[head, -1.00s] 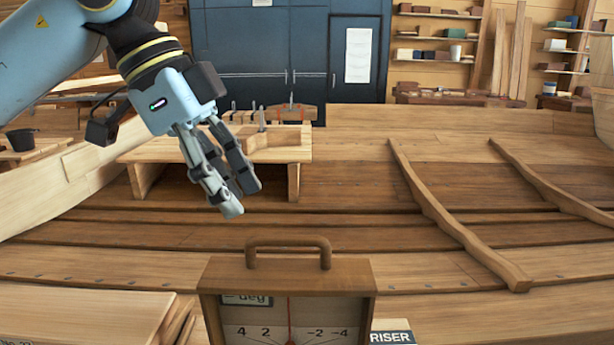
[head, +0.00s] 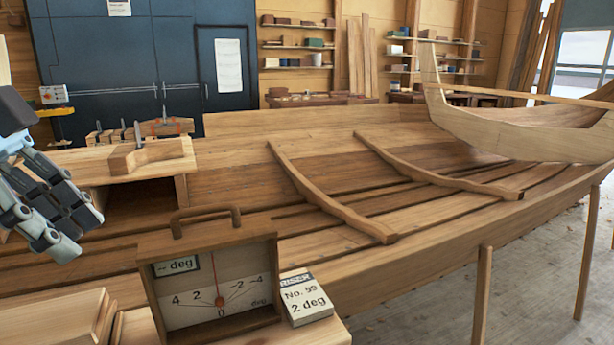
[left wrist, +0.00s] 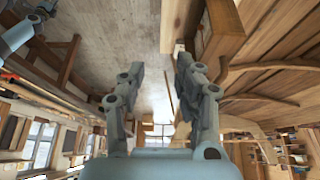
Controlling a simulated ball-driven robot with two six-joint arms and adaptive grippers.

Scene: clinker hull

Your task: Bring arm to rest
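In the head view my left gripper (head: 78,234) is at the left edge, with its fingers pointing down and to the right. It is above the hull planking, left of the inclinometer box. The left wrist view shows its two fingers (left wrist: 160,70) spread apart with nothing between them. My right gripper does not show in the head view. A light-blue arm link of mine shows at the top left of the left wrist view, but no fingers can be made out on it.
A wooden inclinometer box (head: 262,290) with a handle stands in front, beside a "No. 59, 2 deg" block (head: 305,300). A wooden stand (head: 150,165) with clamps is behind the gripper. Curved ribs (head: 325,195) lie on the hull. Floor (head: 545,270) is clear at right.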

